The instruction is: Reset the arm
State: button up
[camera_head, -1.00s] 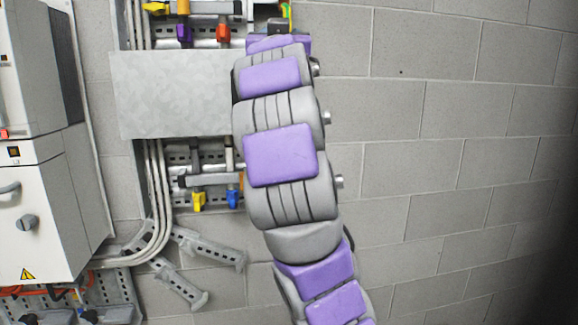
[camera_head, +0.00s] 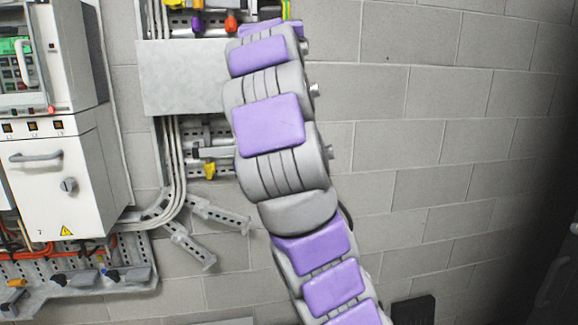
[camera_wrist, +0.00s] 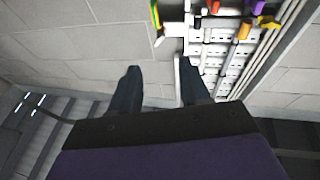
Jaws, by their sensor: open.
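My gripper (camera_wrist: 158,88) shows in the wrist view as two dark fingers spread apart, with nothing between them. It is open and empty. Beyond the fingers are the block wall and a perforated rail with coloured valve handles.
A white cabinet (camera_head: 66,185) stands at the left. A grey metal plate (camera_head: 182,78) covers pipes beside my arm. A yellow handle (camera_head: 210,170) and a red handle (camera_head: 231,22) are close to the arm. The block wall (camera_head: 430,120) at right is clear.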

jog(key=w+d+f+g+h, duration=0.45)
jog(key=d+f+g, duration=0.2)
jog(key=f, duration=0.35)
jog(key=s+d+f+g, duration=0.35)
jog(key=d+f, duration=0.25)
jog(key=f, duration=0.2)
jog(key=s+d+f+g, duration=0.3)
jog(key=s+d+f, duration=0.2)
jog(key=d+f, duration=0.3)
jog(key=s+f+m+g+y, duration=0.15)
jog(key=s+f+g, duration=0.35)
jog(key=s+f, duration=1.3)
jog(key=s+a+f+g+y, duration=0.1)
jog(key=s+a+f+g, duration=0.1)
jog(key=s+f, duration=0.5)
jog(key=s+a+f+n+g+y, duration=0.1)
jog(key=s+f, duration=0.6)
jog(key=s, duration=0.8)
jog(key=shift+s+a+f+g+y, duration=0.15)
jog(key=shift+a+f+g+y, duration=0.25)
jog(key=shift+g+y, duration=0.5)
jog(key=shift+r, duration=0.15)
